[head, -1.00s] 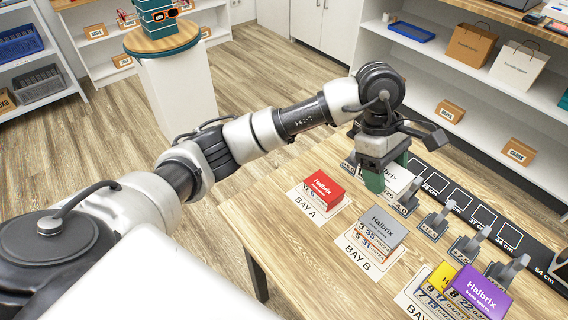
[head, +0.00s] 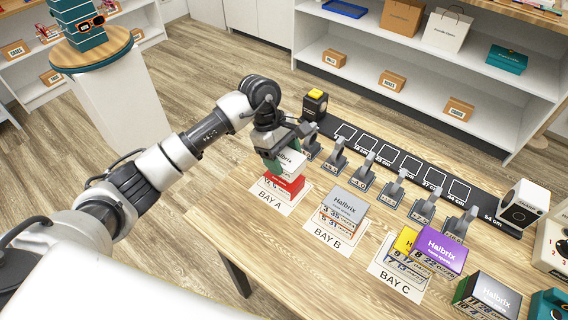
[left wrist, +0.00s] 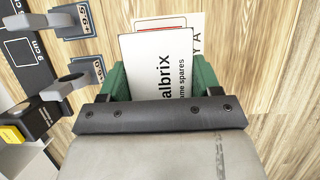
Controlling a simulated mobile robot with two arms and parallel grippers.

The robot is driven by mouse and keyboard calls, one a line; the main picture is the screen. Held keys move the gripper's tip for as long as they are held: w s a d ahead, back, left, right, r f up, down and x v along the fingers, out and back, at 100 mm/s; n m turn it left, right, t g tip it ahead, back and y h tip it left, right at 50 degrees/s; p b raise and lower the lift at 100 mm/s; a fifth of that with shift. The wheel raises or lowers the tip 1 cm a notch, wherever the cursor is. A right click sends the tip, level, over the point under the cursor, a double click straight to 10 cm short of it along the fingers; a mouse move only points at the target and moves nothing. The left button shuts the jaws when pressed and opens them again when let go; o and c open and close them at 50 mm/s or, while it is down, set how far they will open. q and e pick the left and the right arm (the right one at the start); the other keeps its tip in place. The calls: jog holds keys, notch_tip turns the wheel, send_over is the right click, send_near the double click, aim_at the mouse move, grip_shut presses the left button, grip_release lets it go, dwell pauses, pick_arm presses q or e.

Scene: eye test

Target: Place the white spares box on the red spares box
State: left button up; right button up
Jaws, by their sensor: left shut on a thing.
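My left gripper (head: 275,160) is shut on the white spares box (head: 293,161), above the BAY A card (head: 269,202). The red spares box (head: 285,187) lies on that card, directly below the white box. I cannot tell whether the two boxes touch. In the left wrist view, the green fingers of my left gripper (left wrist: 160,82) hold the white box (left wrist: 157,62) by its two sides. A thin red strip shows past its far edge; the rest of what lies underneath is hidden. My right gripper is not in view.
A grey box (head: 346,204) tops a stack at BAY B. A purple box (head: 441,247) and a yellow box (head: 405,241) are at BAY C. A black box (head: 492,294) stands nearer. Several grey stands line a black ruler strip (head: 388,158) behind the bays.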

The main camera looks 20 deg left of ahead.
aim_at(284, 167)
pick_arm(q)
notch_tip(284, 167, down, 3)
jog(key=shift+f+p, duration=0.2)
jog(key=shift+p, duration=0.1)
jog(key=shift+f+b, duration=0.2)
jog(key=shift+b, duration=0.1)
jog(key=o, duration=1)
jog(key=shift+c, duration=0.2)
jog(key=shift+r, duration=0.1)
